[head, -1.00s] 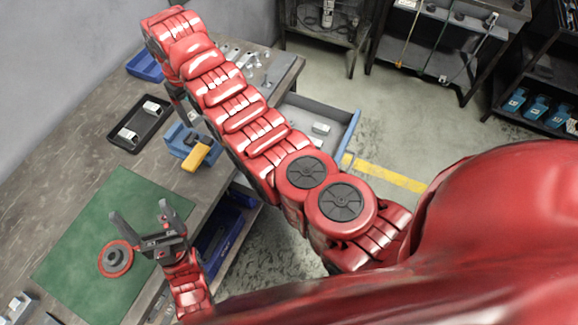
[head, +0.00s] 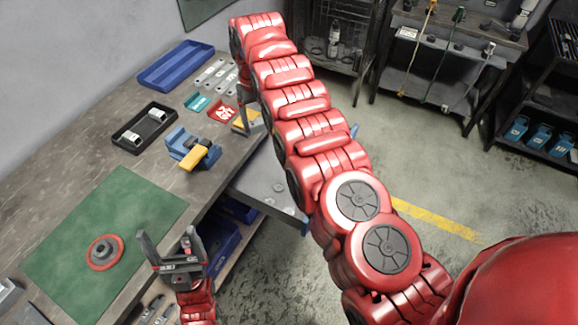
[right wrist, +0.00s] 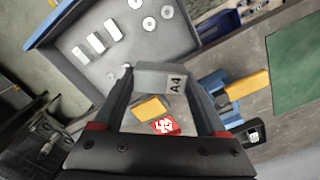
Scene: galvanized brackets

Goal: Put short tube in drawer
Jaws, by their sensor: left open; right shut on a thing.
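My right gripper (right wrist: 160,85) is shut on a grey metal short tube (right wrist: 150,78) marked A4, seen between its fingers in the right wrist view. In the head view my right gripper (head: 248,112) is near the table's right edge, and the tube is not clear there. The open drawer (right wrist: 150,58) lies beyond the tube in the wrist view, holding several pale blocks and round washers. In the head view the drawer (head: 262,198) is partly hidden by my right arm. My left gripper (head: 167,245) is open and empty beside the green mat.
The table holds a blue-and-yellow vise (head: 190,150), a black tray (head: 124,128) with pale-ended parts, a blue tray (head: 175,66) and a red card (head: 222,112). Floor shows right of my arm.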

